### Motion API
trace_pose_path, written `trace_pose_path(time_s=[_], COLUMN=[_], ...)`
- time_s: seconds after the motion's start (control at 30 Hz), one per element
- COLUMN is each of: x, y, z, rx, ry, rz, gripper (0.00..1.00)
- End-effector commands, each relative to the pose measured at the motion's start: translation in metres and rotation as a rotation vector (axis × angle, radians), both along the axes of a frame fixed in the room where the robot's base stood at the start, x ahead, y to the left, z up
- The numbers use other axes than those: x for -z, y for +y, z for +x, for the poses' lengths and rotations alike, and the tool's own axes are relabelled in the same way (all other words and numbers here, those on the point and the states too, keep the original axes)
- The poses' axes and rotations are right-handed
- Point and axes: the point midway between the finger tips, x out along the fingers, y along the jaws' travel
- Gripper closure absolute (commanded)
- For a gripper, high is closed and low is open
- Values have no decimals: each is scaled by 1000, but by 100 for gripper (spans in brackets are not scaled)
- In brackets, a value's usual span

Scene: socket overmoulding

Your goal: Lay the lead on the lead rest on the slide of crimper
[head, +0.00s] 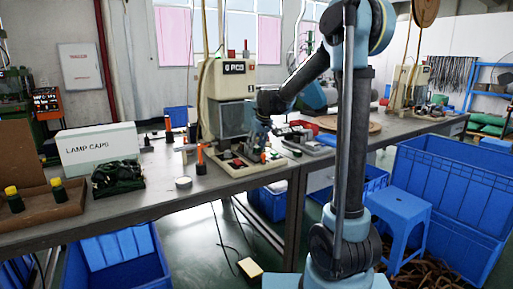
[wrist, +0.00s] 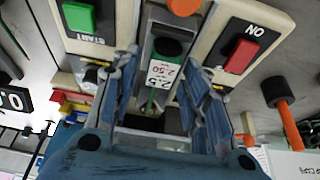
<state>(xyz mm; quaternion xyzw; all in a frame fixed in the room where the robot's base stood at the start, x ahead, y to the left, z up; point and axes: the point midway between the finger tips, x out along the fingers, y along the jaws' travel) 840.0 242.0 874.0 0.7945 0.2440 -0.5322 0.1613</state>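The crimper (head: 236,95) is a beige machine on the bench, with its base plate in front. My gripper (head: 262,143) is low over that base plate. In the wrist view my gripper (wrist: 159,80) has its two blue fingers apart, on either side of a narrow grey slide (wrist: 150,45). Between the fingers a green piece with a dark centre (wrist: 166,47), a white tag marked 2.5 (wrist: 162,74) and a thin green strand, possibly the lead (wrist: 151,103), show. I cannot tell whether the fingers touch any of these. The lead rest is not clearly distinguishable.
A green START button (wrist: 79,16) and a red ON button (wrist: 241,56) flank the slide. An orange-handled tool (wrist: 288,122) stands beside the base. A lamp caps box (head: 97,143) and a wooden tray (head: 40,207) are on the left bench.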

Motion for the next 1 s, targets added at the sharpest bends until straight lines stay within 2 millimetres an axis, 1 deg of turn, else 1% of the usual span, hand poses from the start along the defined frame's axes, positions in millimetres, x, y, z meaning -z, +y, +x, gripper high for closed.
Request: trace_pose_path(time_s=[0.3, 0.47, 0.57, 0.9, 1.0], x=[-1, -12, -26, -83, -96], y=[1, -2, -5, -18, -21], z=[0, -4, -9, -29, -33], rx=[-1, -1, -2, -1, -1], ry=[0, 0, 0, 0, 0], rz=[0, 0, 0, 0, 0], gripper=[55, 55, 55, 55, 55])
